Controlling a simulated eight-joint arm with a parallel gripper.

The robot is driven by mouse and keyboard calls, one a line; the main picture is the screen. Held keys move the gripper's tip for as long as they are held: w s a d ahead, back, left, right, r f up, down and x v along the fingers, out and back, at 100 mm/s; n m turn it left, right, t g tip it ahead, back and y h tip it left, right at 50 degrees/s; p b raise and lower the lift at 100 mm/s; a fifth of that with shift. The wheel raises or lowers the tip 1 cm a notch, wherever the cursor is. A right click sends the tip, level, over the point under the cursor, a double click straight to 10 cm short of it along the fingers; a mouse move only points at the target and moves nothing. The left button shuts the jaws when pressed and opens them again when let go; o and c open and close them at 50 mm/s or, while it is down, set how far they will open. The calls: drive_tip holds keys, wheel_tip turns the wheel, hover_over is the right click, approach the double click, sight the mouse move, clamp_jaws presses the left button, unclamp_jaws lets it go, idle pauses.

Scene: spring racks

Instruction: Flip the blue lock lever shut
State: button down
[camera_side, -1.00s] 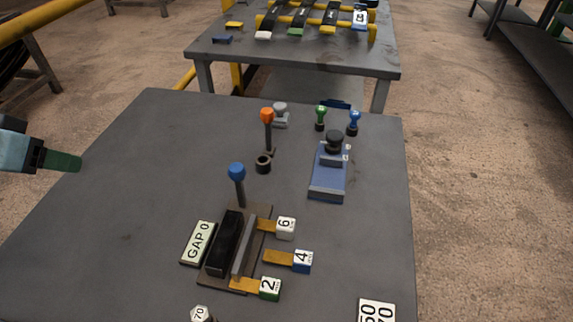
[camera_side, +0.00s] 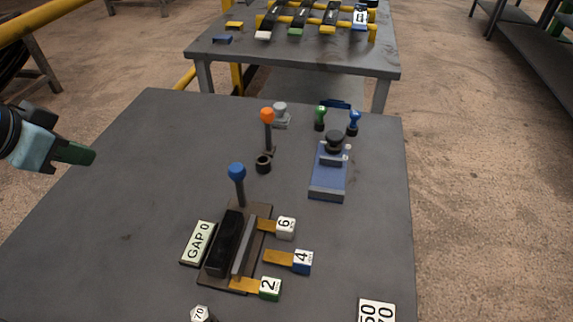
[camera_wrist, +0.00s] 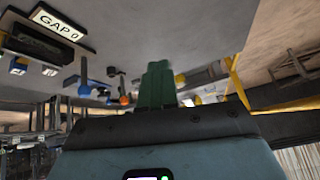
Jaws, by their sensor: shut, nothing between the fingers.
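The blue lock lever (camera_side: 237,172) has a round blue knob on a dark stem. It stands nearly upright at the far end of the dark clamp fixture (camera_side: 222,243), beside the GAP 0 plate (camera_side: 198,243). In the wrist view the blue lever (camera_wrist: 84,90) shows left of my fingers, and the GAP 0 plate (camera_wrist: 45,33) is at the upper left. My gripper (camera_side: 88,156) is at the left edge of the side view, well left of the lever and apart from it. Its green fingers (camera_wrist: 157,85) are together and empty.
An orange-knobbed lever (camera_side: 267,117) and a short black cup (camera_side: 263,164) stand behind the blue lever. Tabs numbered 6, 4 and 2 (camera_side: 269,289) lie right of the fixture. A blue block (camera_side: 328,180) is further right. The table's left part is clear.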

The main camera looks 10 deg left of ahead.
drive_tip(key=s+d+r+m+h, duration=0.1)
drive_tip(key=d+m, duration=0.4)
drive_tip(key=d, duration=0.5)
drive_tip(key=s+d+r+m+g+h, duration=0.1)
drive_tip(key=s+d+r+m, duration=0.2)
drive_tip(key=d+m, duration=0.3)
drive_tip(key=d, duration=0.4)
drive_tip(key=shift+s+d, duration=0.15)
drive_tip(key=shift+s, duration=0.15)
approach(240, 187)
drive_tip(key=s+d+f, duration=0.2)
drive_tip(key=shift+s+d+f, duration=0.1)
drive_tip(key=shift+s+d, duration=0.05)
drive_tip(key=shift+d, duration=0.2)
drive_tip(key=shift+w+a+f, duration=0.1)
drive_tip(key=shift+w+a, duration=0.05)
drive_tip(key=shift+w, duration=0.45)
drive_tip(key=shift+w+a+f, duration=0.1)
drive_tip(key=shift+w+a, duration=0.1)
drive_tip(key=shift+w, duration=0.45)
drive_tip(key=shift+w+a+f, duration=0.1)
drive_tip(key=shift+w, duration=0.55)
